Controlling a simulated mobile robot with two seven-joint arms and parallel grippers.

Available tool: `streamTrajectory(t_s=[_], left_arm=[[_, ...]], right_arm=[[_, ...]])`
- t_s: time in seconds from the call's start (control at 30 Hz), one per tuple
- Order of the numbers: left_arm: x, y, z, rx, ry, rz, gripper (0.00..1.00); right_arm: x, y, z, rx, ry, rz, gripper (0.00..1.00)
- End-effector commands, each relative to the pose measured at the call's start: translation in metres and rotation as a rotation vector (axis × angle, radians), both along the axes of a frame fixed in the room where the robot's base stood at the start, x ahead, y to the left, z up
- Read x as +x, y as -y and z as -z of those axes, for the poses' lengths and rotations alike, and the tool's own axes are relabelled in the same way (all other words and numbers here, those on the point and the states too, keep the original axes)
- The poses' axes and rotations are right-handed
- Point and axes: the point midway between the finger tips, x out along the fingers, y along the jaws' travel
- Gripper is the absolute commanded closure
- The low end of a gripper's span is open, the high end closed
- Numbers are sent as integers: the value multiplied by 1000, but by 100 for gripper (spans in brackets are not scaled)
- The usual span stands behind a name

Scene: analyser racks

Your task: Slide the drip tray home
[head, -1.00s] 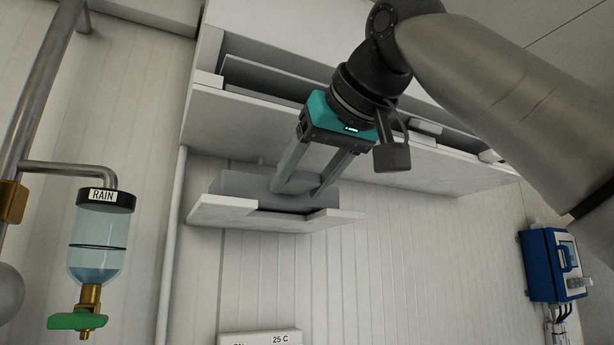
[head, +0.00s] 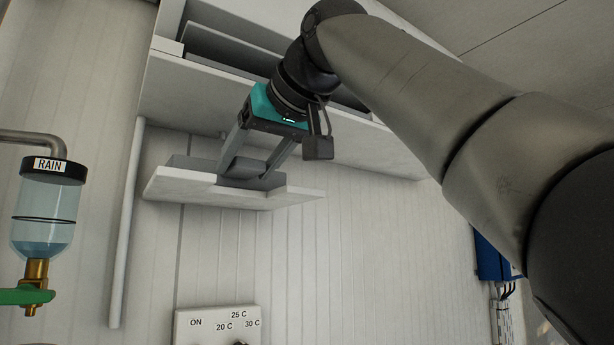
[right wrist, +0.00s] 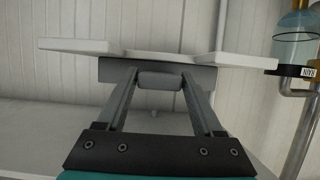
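The drip tray (head: 192,164) is a grey box low on a white notched ledge (head: 175,188) fixed to the wall. It also shows in the right wrist view (right wrist: 205,77), behind my fingertips, with the white ledge across the top of that upside-down picture. My right gripper (head: 245,170) reaches down to the tray over the notch. In the right wrist view its two fingers (right wrist: 158,82) stand on either side of the tray's small grey handle, apparently touching both ends. The tray's front is partly hidden by the fingers. My left gripper is not in view.
A white shelf (head: 185,95) overhangs the ledge close to my right wrist. A white pipe (head: 126,225) runs down at left, near the RAIN bottle (head: 45,215). A temperature panel (head: 218,325) is below and a blue box (head: 492,258) at right.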

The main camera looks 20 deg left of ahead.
Motion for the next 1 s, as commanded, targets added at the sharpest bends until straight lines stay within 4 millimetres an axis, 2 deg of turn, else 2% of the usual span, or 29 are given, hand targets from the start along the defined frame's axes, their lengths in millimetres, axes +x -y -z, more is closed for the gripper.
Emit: streamTrajectory(t_s=[0.03,0.2,0.57,0.77,1.0], left_arm=[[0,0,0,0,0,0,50],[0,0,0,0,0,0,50],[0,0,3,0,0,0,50],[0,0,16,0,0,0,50],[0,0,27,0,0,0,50]], right_arm=[[0,0,0,0,-1,0,25],[0,0,1,0,-1,0,6],[-4,5,-1,-1,-1,0,6],[-23,31,-14,2,3,0,6],[-57,74,-37,2,3,0,6]])
